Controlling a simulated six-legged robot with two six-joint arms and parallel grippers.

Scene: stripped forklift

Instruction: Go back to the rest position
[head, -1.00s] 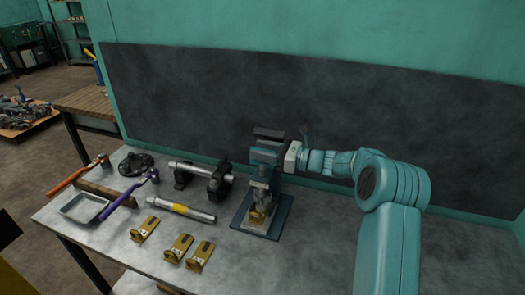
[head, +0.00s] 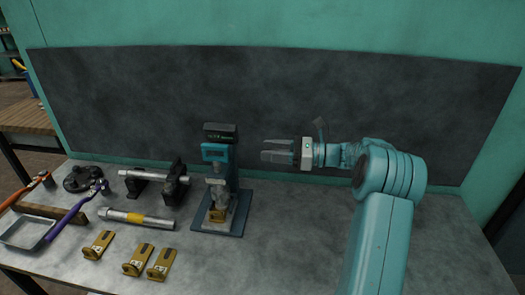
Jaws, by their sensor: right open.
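My right gripper (head: 277,152) is open and empty in the head view. It hangs above the back of the grey workbench (head: 300,250), to the right of a small blue press (head: 232,180) and apart from it. The teal right arm comes in from the lower right. My left gripper is not in view.
Several yellow brackets (head: 135,262) lie at the front left. A silver tube with a yellow band (head: 137,218), a shaft on black stands (head: 160,178), hammers (head: 75,213) and a metal tray (head: 27,230) are on the left. The bench's right side is clear.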

